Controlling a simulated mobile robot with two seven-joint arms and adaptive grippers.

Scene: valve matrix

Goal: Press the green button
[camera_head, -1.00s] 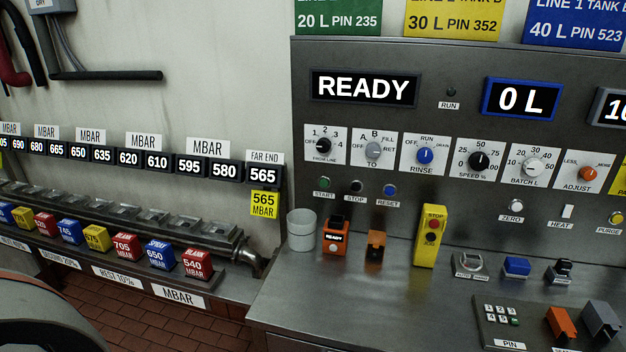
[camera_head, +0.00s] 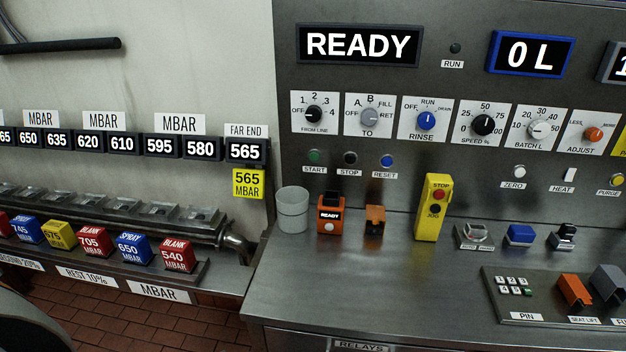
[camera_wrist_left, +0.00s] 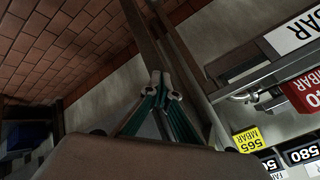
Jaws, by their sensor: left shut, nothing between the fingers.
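The green button (camera_head: 315,157) is a small round dark-green button over the START label, on the upright grey panel in the head view. It is left of the black STOP button (camera_head: 350,158) and the blue RESET button (camera_head: 387,161). My left gripper (camera_wrist_left: 162,80) shows in the wrist view with its fingers together and nothing between them. It is away from the panel buttons; the green button is not in the wrist view. My right gripper is in neither view.
A grey cup (camera_head: 292,210), an orange READY box (camera_head: 332,216) and a yellow STOP box (camera_head: 432,207) stand on the steel counter (camera_head: 350,285) below the buttons. Left is a rack of coloured blocks (camera_head: 130,247). The counter's front left is clear.

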